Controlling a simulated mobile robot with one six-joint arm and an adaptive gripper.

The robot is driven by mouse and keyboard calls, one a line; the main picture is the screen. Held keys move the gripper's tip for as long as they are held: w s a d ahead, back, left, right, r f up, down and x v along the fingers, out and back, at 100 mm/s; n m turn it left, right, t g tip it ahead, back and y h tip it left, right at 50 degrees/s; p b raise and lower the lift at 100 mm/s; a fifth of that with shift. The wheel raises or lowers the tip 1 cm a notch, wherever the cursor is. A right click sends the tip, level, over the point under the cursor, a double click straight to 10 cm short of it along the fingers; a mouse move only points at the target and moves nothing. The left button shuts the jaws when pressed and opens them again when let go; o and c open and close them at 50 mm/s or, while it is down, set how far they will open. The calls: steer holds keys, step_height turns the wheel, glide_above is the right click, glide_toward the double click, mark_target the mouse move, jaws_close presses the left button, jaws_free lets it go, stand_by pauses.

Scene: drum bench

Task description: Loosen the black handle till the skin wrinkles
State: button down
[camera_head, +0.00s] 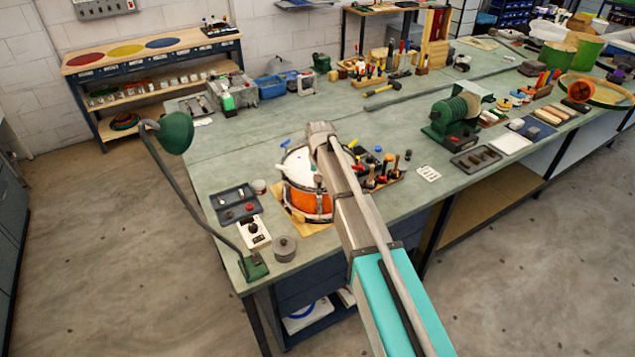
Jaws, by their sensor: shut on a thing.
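The drum (304,202) has an orange shell and a pale skin (297,165). It stands on a wooden board near the bench's front left. A blue handle (285,143), a red handle (358,168) and a small grey-topped fitting (318,178) show around its rim. My gripper (320,138) is over the drum's back right part, with my arm reaching in from the lower right. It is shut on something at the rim. My wrist hides the fingertips and the black handle. Wrinkles in the skin are too small to tell.
A dark tray (235,203), a white control box (254,233) and a round grey tin (285,248) lie left of the drum. A green lamp (176,132) leans over the bench's left end. A rack of upright tools (385,175) stands close on the right.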

stand_by(0.4)
steer(key=c, duration=0.7)
jaws_free()
steer(key=shift+s, duration=0.15)
